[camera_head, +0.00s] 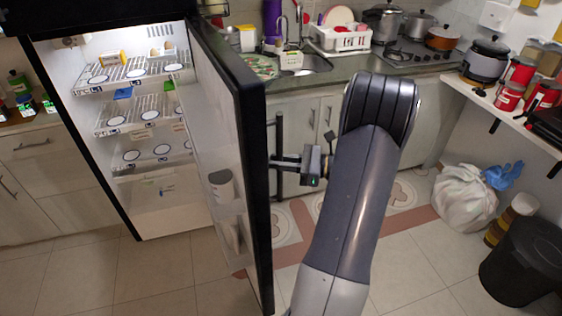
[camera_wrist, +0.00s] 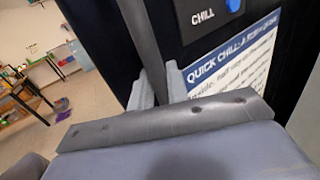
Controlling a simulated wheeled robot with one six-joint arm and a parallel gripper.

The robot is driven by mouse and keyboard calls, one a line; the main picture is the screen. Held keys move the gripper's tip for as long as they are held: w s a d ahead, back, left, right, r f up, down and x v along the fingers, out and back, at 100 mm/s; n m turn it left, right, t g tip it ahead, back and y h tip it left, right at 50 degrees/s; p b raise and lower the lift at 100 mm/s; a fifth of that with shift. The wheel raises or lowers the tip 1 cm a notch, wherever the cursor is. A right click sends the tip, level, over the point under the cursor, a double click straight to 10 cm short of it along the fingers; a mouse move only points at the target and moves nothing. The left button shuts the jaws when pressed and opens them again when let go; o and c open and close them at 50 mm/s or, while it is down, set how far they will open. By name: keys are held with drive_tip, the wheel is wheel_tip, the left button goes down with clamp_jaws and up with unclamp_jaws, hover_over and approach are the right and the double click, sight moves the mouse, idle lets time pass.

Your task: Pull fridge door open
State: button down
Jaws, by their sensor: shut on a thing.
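The fridge (camera_head: 158,212) stands at the left in the head view with its lit shelves showing. Its black-edged door (camera_head: 254,170) stands wide open, swung out toward me. The door's dark vertical bar handle (camera_head: 279,135) is on the door's outer side, facing right. My gripper (camera_head: 281,163) reaches the handle from the right and is shut on it. In the wrist view the handle (camera_wrist: 142,35) runs down between the two pale fingers of my gripper (camera_wrist: 158,86). The fingertips are small and partly hidden in the head view.
Shelves hold several white discs and small items. A counter with sink (camera_head: 305,64) and stove (camera_head: 405,52) lies behind the door. A white bag (camera_head: 470,200) and black bin (camera_head: 525,262) stand at the right. The tiled floor in front of the fridge (camera_head: 110,275) is clear.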

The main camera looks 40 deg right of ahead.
drive_tip(key=shift+w+r, duration=0.1)
drive_tip(key=shift+r, duration=0.05)
drive_tip(key=c, duration=1.5)
unclamp_jaws()
drive_tip(key=shift+o, duration=0.2)
drive_tip(key=b+v, duration=0.2)
drive_tip(key=v, duration=0.8)
drive_tip(key=shift+s+d, duration=0.25)
drive_tip(key=shift+d, duration=0.05)
drive_tip(key=shift+w, duration=0.1)
drive_tip(key=p+x, duration=0.2)
drive_tip(key=x, duration=0.9)
drive_tip(key=shift+a, duration=0.2)
